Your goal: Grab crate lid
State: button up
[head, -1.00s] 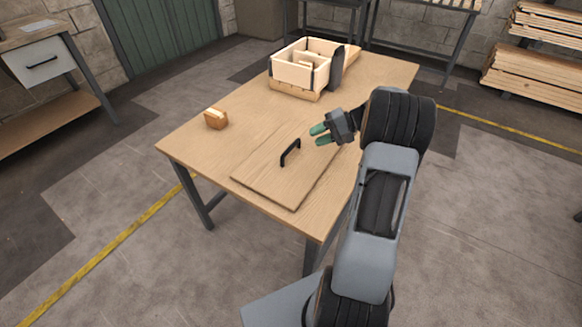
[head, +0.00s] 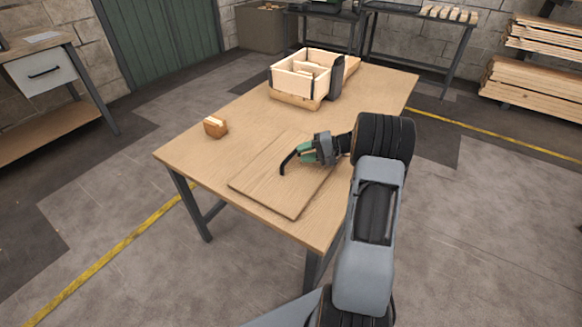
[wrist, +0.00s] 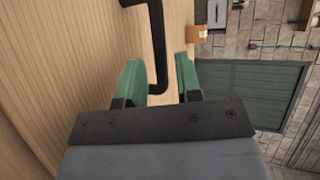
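The crate lid (head: 262,187) is a flat wooden panel lying on the near part of the workbench, with a black bar handle (head: 287,162) on top. My gripper (head: 305,154) is at the handle from the right, with green fingertips. In the wrist view the two fingers (wrist: 160,84) are apart, and the black handle (wrist: 157,45) runs between them. A clear gap shows between the handle and the right finger; the left finger is closer to it. The handle's far end is partly hidden by the fingers in the head view.
The workbench (head: 200,158) also bears an open wooden crate (head: 300,84) at the back and a small brown block-like item (head: 215,127) at the left. The bench top between them is clear. A drawer table (head: 45,70) stands at the far left.

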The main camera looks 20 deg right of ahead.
aim_at(293, 155)
jog(key=shift+b+x, duration=0.35)
jog(key=shift+x, duration=2.25)
jog(key=shift+w+d, duration=0.1)
jog(key=shift+c, duration=0.5)
grip_shut()
